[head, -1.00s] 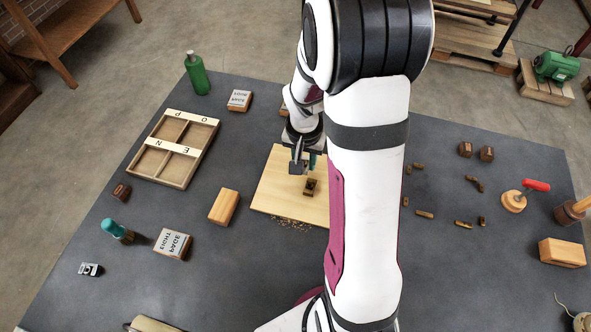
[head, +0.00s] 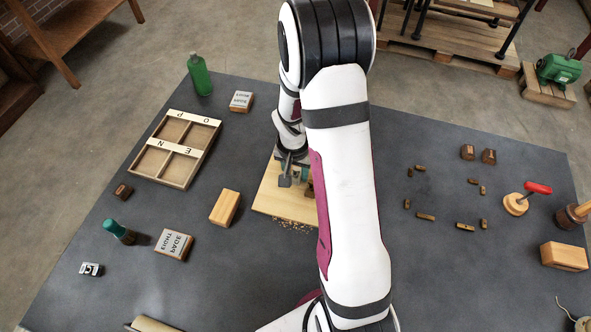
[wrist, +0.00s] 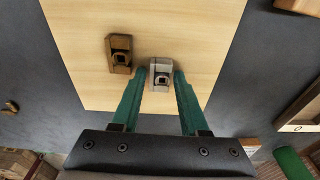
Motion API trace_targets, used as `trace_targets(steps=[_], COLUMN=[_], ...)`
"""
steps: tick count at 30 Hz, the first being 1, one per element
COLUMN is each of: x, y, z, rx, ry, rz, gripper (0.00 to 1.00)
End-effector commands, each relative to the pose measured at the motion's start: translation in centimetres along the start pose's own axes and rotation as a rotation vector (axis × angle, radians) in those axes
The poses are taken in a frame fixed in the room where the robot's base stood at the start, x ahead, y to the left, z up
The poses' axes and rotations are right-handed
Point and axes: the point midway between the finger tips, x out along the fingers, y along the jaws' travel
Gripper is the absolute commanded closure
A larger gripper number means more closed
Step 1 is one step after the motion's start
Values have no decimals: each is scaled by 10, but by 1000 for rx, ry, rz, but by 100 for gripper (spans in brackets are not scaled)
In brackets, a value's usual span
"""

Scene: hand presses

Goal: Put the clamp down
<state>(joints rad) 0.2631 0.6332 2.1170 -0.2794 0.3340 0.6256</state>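The clamp (wrist: 161,75) is a small silver-grey block with a dark square boss on its face. In the wrist view it sits between the tips of my gripper's teal fingers (wrist: 160,82), which close in on both its sides. It is over the pale wooden board (wrist: 205,20); whether it touches the board I cannot tell. A similar bronze-brown block (wrist: 120,54) lies on the board to the left in that view, apart from the fingers. In the head view my gripper (head: 299,174) is low over the board (head: 285,204), and my arm hides part of the board and the bronze block.
A divided wooden tray (head: 151,163), a light wooden block (head: 225,207) and a lettered block (head: 174,245) lie left of the board. A green bottle (head: 199,76) stands behind. Several small brown pieces (head: 426,217) lie to the right. Crumbs lie at the board's front edge.

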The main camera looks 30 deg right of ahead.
Motion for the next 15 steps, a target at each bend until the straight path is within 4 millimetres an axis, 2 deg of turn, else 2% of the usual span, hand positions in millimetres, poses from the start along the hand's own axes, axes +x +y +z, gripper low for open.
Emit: trace_targets(steps=[4, 7, 15], x=[-3, -16, -86], y=[0, 0, -1], z=[0, -1, -2], rx=[0, 1, 1], ry=[1, 3, 6], rz=[-1, -1, -4], gripper=[56, 56, 56])
